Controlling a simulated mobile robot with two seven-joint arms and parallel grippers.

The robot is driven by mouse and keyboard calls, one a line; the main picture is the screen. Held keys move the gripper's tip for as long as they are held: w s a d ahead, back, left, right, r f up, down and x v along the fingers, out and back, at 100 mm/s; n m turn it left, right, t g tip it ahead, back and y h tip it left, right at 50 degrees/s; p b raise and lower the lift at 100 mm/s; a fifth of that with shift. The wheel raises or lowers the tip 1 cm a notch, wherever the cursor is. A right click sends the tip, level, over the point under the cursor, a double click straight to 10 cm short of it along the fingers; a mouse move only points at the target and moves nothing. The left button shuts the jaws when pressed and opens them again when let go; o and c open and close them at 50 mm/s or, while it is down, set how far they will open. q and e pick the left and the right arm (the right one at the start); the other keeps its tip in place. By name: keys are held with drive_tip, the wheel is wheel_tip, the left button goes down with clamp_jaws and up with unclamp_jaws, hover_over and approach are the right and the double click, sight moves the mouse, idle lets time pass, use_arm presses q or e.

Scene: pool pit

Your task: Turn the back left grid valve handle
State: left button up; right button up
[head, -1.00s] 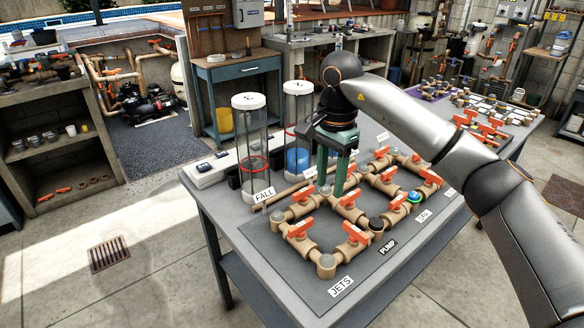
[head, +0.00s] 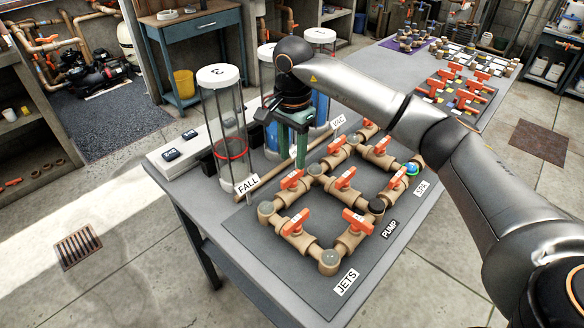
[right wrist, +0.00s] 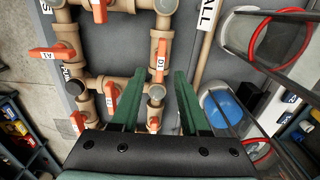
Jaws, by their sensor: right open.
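A grid of tan pipes (head: 313,184) with orange valve handles lies on the grey table. The handle at the grid's back left (head: 291,179) is nearest the FALL label; it shows in the right wrist view as a tagged handle (right wrist: 161,60). Another handle (head: 335,145) stands along the same back run, to its right. My right gripper (head: 290,158) points down above the back run, its green fingers apart and empty. In the right wrist view, the right gripper (right wrist: 158,85) has a pipe joint and part of a handle (right wrist: 153,125) between its fingers. My left gripper is not in view.
A clear cylinder with a red ring (head: 222,125) stands just left of the gripper, with blue-filled ones behind. A thin tan pipe (head: 290,161) runs behind the grid. A front handle (head: 356,220) and more orange handles are close by.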

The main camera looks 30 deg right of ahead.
sight(292, 174)
drive_tip(key=shift+f, duration=2.65)
clamp_jaws()
